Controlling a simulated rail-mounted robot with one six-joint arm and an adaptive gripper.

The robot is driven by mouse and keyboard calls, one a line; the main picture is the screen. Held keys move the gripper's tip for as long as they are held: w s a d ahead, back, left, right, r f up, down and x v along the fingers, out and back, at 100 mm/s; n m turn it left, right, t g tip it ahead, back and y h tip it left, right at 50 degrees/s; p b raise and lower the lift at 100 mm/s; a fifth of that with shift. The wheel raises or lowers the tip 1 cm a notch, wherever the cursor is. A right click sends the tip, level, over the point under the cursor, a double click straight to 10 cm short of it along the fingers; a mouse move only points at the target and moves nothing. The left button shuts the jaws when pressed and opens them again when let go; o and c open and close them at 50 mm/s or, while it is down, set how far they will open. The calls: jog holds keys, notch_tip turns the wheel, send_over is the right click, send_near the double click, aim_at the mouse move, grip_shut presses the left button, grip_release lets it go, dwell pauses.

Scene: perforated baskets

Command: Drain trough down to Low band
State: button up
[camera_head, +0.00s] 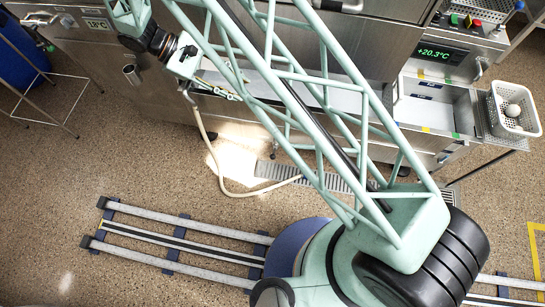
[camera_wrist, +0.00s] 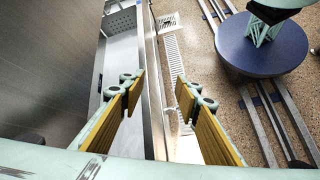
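A long steel trough (camera_head: 343,99) is set in the counter, partly hidden behind my lattice arm. Its right part (camera_head: 440,108) shows two small dark labels on the back wall, too small to read. A water level cannot be made out. In the wrist view the trough (camera_wrist: 121,48) runs along the left. My gripper (camera_wrist: 157,90) is open and empty, its yellow-padded fingers apart above the trough's front edge. In the head view it (camera_head: 238,91) is near the counter front, partly behind my arm. A pale hose (camera_head: 222,182) hangs from the counter front to the floor; its upper end is unclear.
A display (camera_head: 441,53) reads +20.3°C, with red and green buttons beyond it. A white perforated basket (camera_head: 502,121) holding a round white object stands at the right. A floor drain grate (camera_head: 265,170) lies before the counter. Rails (camera_head: 175,238) cross the speckled floor.

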jog(key=s+a+f+n+t+h, duration=0.2)
jog(key=a+f+n+h, duration=0.1)
jog(key=f, duration=1)
jog(key=n+t+h+b, duration=0.1)
jog(key=n+t+h, duration=0.1)
jog(key=n+t, duration=0.85)
send_near(273, 156)
jog(key=shift+s+a+f+g, duration=0.1)
jog(key=shift+s+a+f, duration=0.15)
jog(key=shift+a, duration=0.3)
jog(key=shift+s+a+f+g, duration=0.15)
jog(key=shift+s+a, duration=0.1)
jog(key=shift+a, duration=0.35)
jog(key=shift+s+a+f+g, duration=0.1)
jog(key=shift+s+a+f, duration=0.15)
jog(key=shift+a, duration=0.3)
jog(key=shift+w+d, duration=0.1)
jog(key=shift+d, duration=0.05)
jog(key=shift+b+x, duration=0.9)
jog(key=shift+x, duration=5.8)
jog(key=shift+r, duration=0.1)
jog(key=shift+c, duration=0.7)
